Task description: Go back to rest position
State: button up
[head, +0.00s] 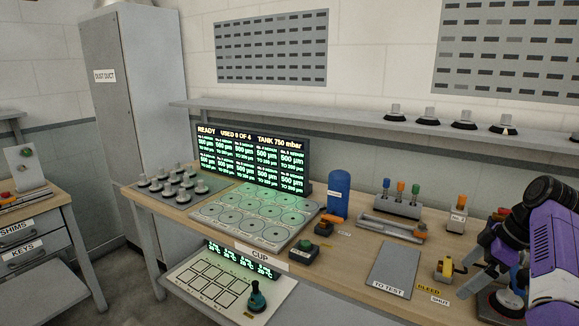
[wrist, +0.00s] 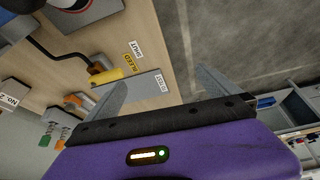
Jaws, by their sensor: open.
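My gripper (head: 492,288), on a purple arm, is at the right end of the bench in the head view. It is tilted downward, near the bench's front right edge. In the wrist view my gripper (wrist: 161,77) shows two grey fingers spread apart with nothing between them. The bench top and the floor show beyond the fingers. A yellow valve handle (wrist: 105,76) lies to the left of the fingers in that view. The same yellow valve (head: 446,268) stands just left of my gripper in the head view, by the BLEED and SHUT labels.
A shelf (head: 300,115) runs behind. A joystick panel (head: 215,290) hangs in front.

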jog(key=w+d+r+m+t+h, duration=0.2)
jog(key=w+d+m+t+h, duration=0.4)
jog(key=d+m+t, duration=0.15)
jog(key=s+a+f+m+t+h, duration=0.2)
jog(key=s+a+f+t, duration=0.15)
jog(key=s+a, duration=0.35)
jog(key=s+a+f+m+t+h, duration=0.15)
jog(key=s+a+f, duration=0.35)
jog(key=s, duration=0.5)
jog(key=s+a+y, duration=0.2)
jog(key=s+a, duration=0.5)
jog(key=s, duration=0.5)
jog(key=s+a+y, duration=0.2)
jog(key=s+a, duration=0.5)
jog(key=s, duration=0.6)
jog(key=s+a+y, duration=0.2)
jog(key=s+a, duration=0.5)
jog(key=s, duration=0.6)
jog(key=shift+s+r+n+g, duration=0.15)
jog(key=shift+r+n+g, duration=0.2)
jog(key=shift+r+n, duration=0.05)
